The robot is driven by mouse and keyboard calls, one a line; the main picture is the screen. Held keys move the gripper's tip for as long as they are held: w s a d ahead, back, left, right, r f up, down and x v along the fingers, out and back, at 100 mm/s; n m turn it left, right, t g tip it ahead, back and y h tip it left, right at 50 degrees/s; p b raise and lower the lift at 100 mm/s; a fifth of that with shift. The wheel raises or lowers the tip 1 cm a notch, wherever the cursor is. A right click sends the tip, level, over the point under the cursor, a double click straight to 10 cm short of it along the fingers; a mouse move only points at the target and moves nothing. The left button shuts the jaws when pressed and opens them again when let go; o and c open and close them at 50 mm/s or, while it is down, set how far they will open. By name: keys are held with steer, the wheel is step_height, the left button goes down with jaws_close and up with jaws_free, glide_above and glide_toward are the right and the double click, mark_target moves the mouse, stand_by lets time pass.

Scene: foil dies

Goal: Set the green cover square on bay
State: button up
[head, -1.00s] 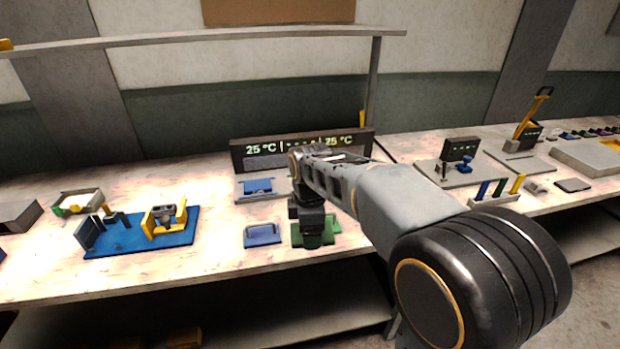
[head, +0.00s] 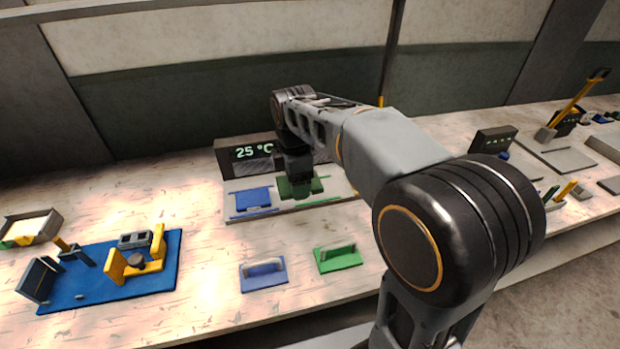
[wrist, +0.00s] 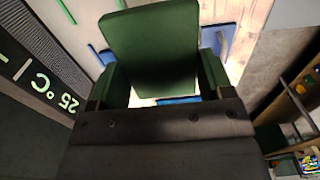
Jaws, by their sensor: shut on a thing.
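My gripper (head: 298,181) points down over the right part of a grey two-bay plate (head: 224,205). It is shut on a dark green piece, taken as the green cover (head: 313,187). In the wrist view the cover (wrist: 150,35) shows as a broad green panel with green sides by the dark fingers. The cover lies over the green-railed right bay, whose green rail (head: 325,200) shows beside it. Most of that bay is hidden by the cover and my arm. I cannot tell whether the cover touches the bay or is square to it.
The left bay holds a blue piece (head: 253,199). A display (head: 228,158) stands close behind. In front lie a blue handled plate (head: 264,280) and a green handled plate (head: 338,264). A blue fixture board (head: 105,285) is at left. Bench between them is clear.

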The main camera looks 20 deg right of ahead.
steer(key=w+d+f, duration=0.2)
steer(key=w, duration=0.1)
steer(key=w+d+f+p, duration=0.1)
steer(key=w+d+f, duration=0.1)
steer(key=w+f, duration=0.1)
steer(key=w+d+f, duration=0.2)
steer(key=w+f, duration=0.1)
steer(key=w, duration=0.1)
steer(key=shift+w+d+f+p, duration=0.1)
steer(key=shift+w+p, duration=0.15)
steer(key=shift+p, duration=0.15)
steer(key=shift+w+d+f, duration=0.25)
steer(key=shift+w+f, duration=0.25)
steer(key=shift+f, duration=1.65)
steer(key=shift+f, duration=0.15)
steer(key=shift+f, duration=0.5)
